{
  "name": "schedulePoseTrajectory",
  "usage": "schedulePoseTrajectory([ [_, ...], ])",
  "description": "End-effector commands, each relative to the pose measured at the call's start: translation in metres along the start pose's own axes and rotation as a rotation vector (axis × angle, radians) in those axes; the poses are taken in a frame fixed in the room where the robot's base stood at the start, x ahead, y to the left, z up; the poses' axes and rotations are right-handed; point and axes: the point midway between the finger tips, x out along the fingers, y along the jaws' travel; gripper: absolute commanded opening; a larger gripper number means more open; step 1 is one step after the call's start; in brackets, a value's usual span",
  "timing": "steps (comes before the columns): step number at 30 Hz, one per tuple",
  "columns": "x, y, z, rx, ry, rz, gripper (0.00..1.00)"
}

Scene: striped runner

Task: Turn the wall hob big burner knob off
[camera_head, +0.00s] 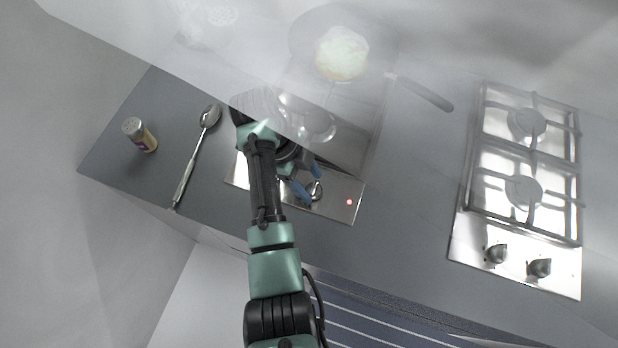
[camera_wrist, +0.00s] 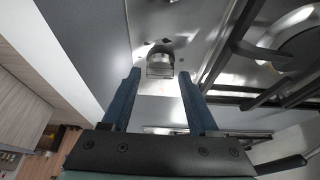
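A knob (camera_head: 316,191) on that panel shows just by my gripper (camera_head: 313,190). In the wrist view the knob (camera_wrist: 160,62) is centred ahead of the two blue fingertips of my gripper (camera_wrist: 159,76). The fingers are apart with a gap on each side of the knob; touch is not visible. My arm hides part of the panel. The knob's exact turn angle is unclear.
A second hob (camera_head: 470,251) with two knobs is at right.

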Motion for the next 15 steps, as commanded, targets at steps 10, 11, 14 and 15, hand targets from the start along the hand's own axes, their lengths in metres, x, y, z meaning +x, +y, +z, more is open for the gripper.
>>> schedulePoseTrajectory([
  [10,0.0,0.0,0.0,-0.001,0.001,-0.001,0.75],
  [11,-0.001,0.0,0.0,-0.001,0.0,-0.001,0.75],
  [14,-0.007,-0.001,0.001,-0.001,0.0,-0.003,0.75],
  [15,-0.012,-0.001,0.001,-0.001,-0.001,-0.004,0.75],
])
